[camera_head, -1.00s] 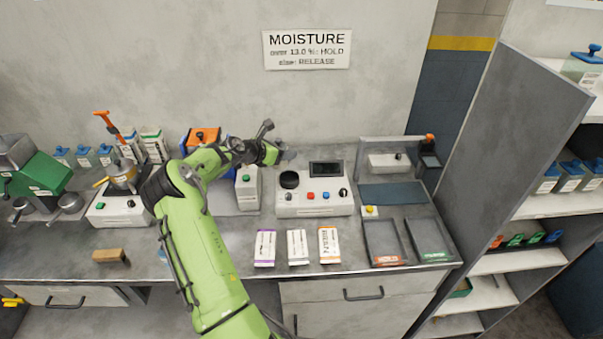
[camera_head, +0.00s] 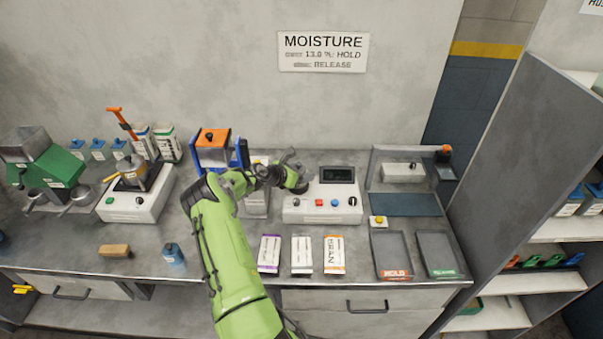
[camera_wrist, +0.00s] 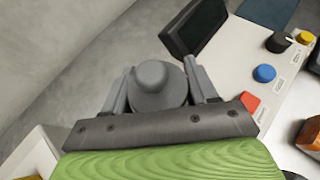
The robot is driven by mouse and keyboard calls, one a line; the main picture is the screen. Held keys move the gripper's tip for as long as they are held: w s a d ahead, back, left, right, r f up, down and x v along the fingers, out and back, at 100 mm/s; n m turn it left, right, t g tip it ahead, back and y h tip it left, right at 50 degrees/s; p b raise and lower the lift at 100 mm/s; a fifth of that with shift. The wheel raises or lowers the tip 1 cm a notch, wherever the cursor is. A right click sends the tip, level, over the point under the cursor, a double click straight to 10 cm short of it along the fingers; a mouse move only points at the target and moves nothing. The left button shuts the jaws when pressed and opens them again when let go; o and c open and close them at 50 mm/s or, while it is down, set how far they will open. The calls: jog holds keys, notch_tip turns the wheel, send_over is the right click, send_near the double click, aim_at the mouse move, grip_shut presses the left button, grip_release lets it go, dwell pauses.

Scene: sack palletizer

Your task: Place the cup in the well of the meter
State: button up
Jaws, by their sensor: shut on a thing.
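The meter (camera_head: 322,208) is a white box with a dark screen (camera_head: 337,175), a red button, a blue button and a black knob. It also shows at the right of the wrist view (camera_wrist: 228,62). My gripper (camera_head: 296,178) is over the left part of the meter. In the wrist view its two fingers are closed on a grey round cup (camera_wrist: 157,92) with a rounded top. The meter's well is hidden behind my gripper and the cup. I cannot tell whether the cup touches the meter.
Three small packets (camera_head: 302,254) lie in front of the meter. A HOLD tray (camera_head: 391,273) and a green-labelled tray (camera_head: 441,272) are at the right. An orange and blue device (camera_head: 213,149) stands behind my arm. The front left bench has some free room.

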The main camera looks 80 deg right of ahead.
jog(key=o, duration=1.1)
jog(key=shift+o, duration=0.2)
jog(key=v, duration=1.2)
jog(key=shift+r, duration=0.1)
